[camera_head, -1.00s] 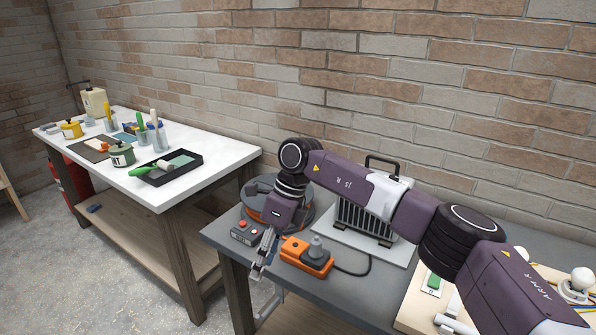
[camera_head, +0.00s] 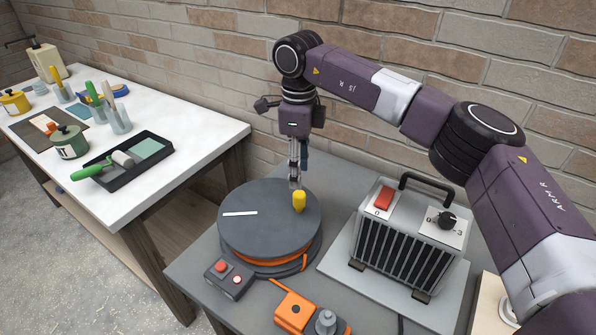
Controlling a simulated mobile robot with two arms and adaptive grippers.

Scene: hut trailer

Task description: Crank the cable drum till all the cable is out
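The cable drum (camera_head: 255,225) lies flat on the grey bench. Its dark round top carries a white stripe and an upright yellow crank knob (camera_head: 299,203) near the right rim. Orange cable (camera_head: 262,262) shows wound under the top disc, with a length running down at the right. My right gripper (camera_head: 295,182) points down at the top of the knob. Its fingers look close together and small, and I cannot tell whether they grip the knob or stay just behind or above it. An orange socket block (camera_head: 296,312) sits in front of the drum. My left gripper is not in view.
A heater (camera_head: 405,240) with a black handle stands right of the drum. A small red-button control box (camera_head: 229,279) sits at the drum's front left. A white table (camera_head: 190,130) with paint tools is at the left. A brick wall is behind.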

